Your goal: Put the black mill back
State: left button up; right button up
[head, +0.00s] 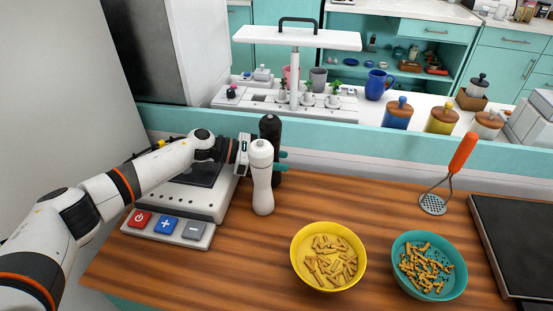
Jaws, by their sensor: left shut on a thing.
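The black mill (270,127) stands upright near the back edge of the wooden counter (330,205). A white mill (262,180) stands upright in front of it and hides much of its body. My left gripper (283,161) reaches in from the left behind the white mill. Its teal fingertips show just right of the black mill, and it is shut on that mill. Whether the black mill's base touches the counter is hidden. My right gripper is not in view.
A scale (197,229) with red, blue and grey buttons lies below my left arm. A yellow bowl (300,268) and a teal bowl (400,276) hold pasta. A masher (461,155) with an orange handle stands at right. The counter is clear between the white mill and masher.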

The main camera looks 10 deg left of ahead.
pick_arm(q)
jog(key=shift+f, duration=0.1)
jog(key=o, duration=1.2)
jog(key=shift+c, duration=0.2)
jog(key=shift+a+r, duration=0.15)
jog(key=shift+r, duration=0.05)
jog(key=b+v, duration=0.1)
jog(key=v, duration=1)
jog(key=shift+s+a+r+b, duration=0.1)
jog(key=shift+a+b, duration=0.25)
